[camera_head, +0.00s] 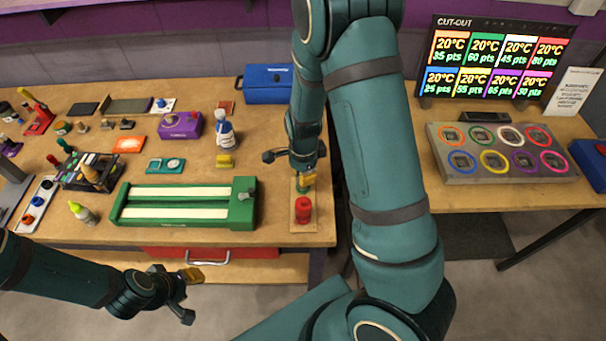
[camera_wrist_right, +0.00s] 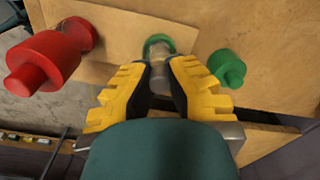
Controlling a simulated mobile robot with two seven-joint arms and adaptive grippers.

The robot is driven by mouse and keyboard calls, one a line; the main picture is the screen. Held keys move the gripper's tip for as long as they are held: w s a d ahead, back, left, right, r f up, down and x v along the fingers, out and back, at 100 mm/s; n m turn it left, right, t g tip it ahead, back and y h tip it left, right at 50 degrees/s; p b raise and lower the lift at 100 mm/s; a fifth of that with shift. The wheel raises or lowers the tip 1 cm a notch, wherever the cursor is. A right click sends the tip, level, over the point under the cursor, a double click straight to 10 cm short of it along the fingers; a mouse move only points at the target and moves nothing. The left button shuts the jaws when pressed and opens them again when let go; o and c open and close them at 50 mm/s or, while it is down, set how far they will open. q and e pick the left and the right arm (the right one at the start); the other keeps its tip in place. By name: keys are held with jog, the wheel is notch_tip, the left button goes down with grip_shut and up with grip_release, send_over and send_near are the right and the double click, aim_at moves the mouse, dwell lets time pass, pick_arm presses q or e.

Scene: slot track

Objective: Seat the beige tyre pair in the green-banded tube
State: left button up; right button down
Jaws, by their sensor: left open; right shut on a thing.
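My right gripper (camera_head: 304,178) is over a small wooden board (camera_head: 315,226) at the bench's right end. In the right wrist view its yellow-padded fingers (camera_wrist_right: 158,68) are shut on a pale grey-beige piece (camera_wrist_right: 159,66) with a green band (camera_wrist_right: 158,42) at its far end. I cannot tell whether this pale piece is the tube's body or the beige tyre pair. A red stepped knob (camera_head: 303,209) and a green knob (camera_wrist_right: 227,68) stand on either side, apart from the fingers. My left gripper (camera_head: 190,296) is open and empty in front of the bench.
A green track unit (camera_head: 187,221) with two white strips lies left of the board. A spray bottle (camera_head: 225,133), a purple box (camera_head: 180,124) and a blue box (camera_head: 268,85) stand behind. A grey panel of coloured rings (camera_head: 470,175) is on the right table, beyond a gap.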

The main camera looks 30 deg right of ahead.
jog(key=shift+f, duration=0.1)
jog(key=c, duration=1.1)
grip_release()
notch_tip(320, 180, up, 12)
jog(key=p, duration=0.3)
jog(key=shift+s, duration=0.15)
